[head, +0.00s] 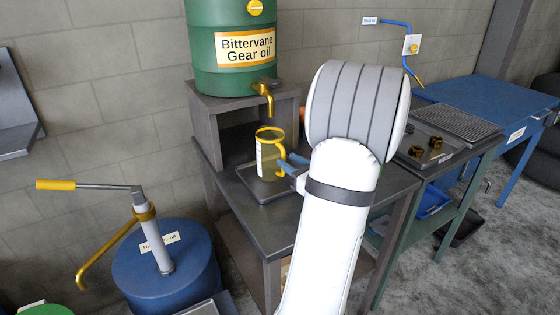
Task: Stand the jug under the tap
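The jug (267,158) has a yellow rim, a yellow handle on its right and a pale label. It is upright over the dark drip tray (254,188) on the grey table. Whether its base touches the tray is hard to tell. The brass tap (264,91) on the green gear oil drum (229,70) is just above the jug's mouth in the picture, with a gap between. My gripper (286,162) has blue fingers at the jug's handle side. The fingertips partly overlap the handle, and I cannot tell whether they are closed on it. My arm hides the table's right part.
The drum stands on a grey box stand (207,118) at the table's back. A blue barrel with a hand pump (160,245) is at the lower left. To the right are a bench with a parts tray (426,146) and a blue table (485,100). A blue wall pipe (405,62) hangs behind.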

